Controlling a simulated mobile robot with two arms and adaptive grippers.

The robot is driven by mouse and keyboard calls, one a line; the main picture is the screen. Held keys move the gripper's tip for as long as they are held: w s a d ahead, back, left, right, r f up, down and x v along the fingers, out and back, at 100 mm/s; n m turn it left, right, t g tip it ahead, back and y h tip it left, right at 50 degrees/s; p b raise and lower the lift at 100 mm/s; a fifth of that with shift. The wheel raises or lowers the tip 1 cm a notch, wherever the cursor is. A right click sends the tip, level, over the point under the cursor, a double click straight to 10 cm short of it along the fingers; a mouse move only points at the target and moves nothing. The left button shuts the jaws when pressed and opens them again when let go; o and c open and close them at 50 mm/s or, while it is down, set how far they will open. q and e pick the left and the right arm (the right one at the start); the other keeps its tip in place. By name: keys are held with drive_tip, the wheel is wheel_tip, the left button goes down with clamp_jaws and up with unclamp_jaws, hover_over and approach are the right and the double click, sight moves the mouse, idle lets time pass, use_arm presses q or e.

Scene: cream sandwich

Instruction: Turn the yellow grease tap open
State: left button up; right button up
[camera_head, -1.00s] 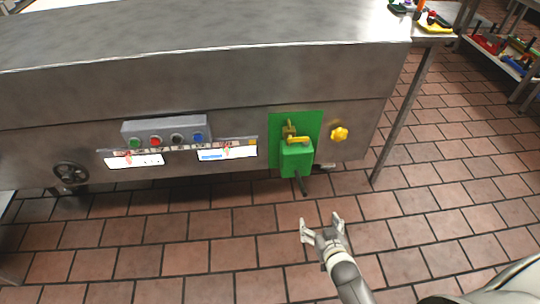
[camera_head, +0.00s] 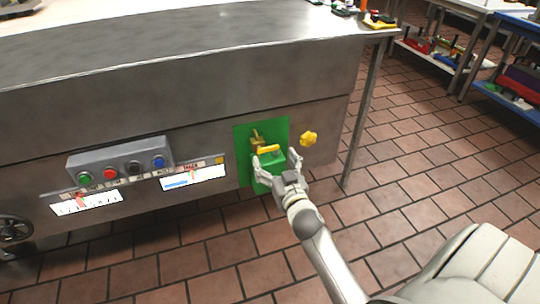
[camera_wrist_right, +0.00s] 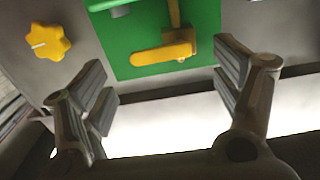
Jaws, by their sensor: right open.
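The grease tap's yellow lever (camera_head: 268,149) sits on a brass fitting on the green panel (camera_head: 242,142) on the front of the steel machine. The lever lies roughly level. In the right wrist view the lever (camera_wrist_right: 160,54) points left from its brass pivot. My right gripper (camera_head: 277,163) is open and empty, just in front of and below the lever. Its fingers (camera_wrist_right: 163,72) stand to either side of the lever in the right wrist view, and I see no contact. The gripper partly hides the green box (camera_head: 259,179) below the tap. My left gripper is not in view.
A yellow star knob (camera_head: 308,139) sits right of the green panel. A grey button box (camera_head: 118,158) and two label plates are to the left. A table leg (camera_head: 360,130) stands to the right. The tiled floor in front is clear.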

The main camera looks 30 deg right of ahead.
sight(269, 150)
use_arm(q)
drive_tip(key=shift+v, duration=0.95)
use_arm(e)
drive_tip(key=shift+x, duration=1.8)
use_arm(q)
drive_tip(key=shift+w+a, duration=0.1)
use_arm(e)
drive_tip(key=c, duration=1)
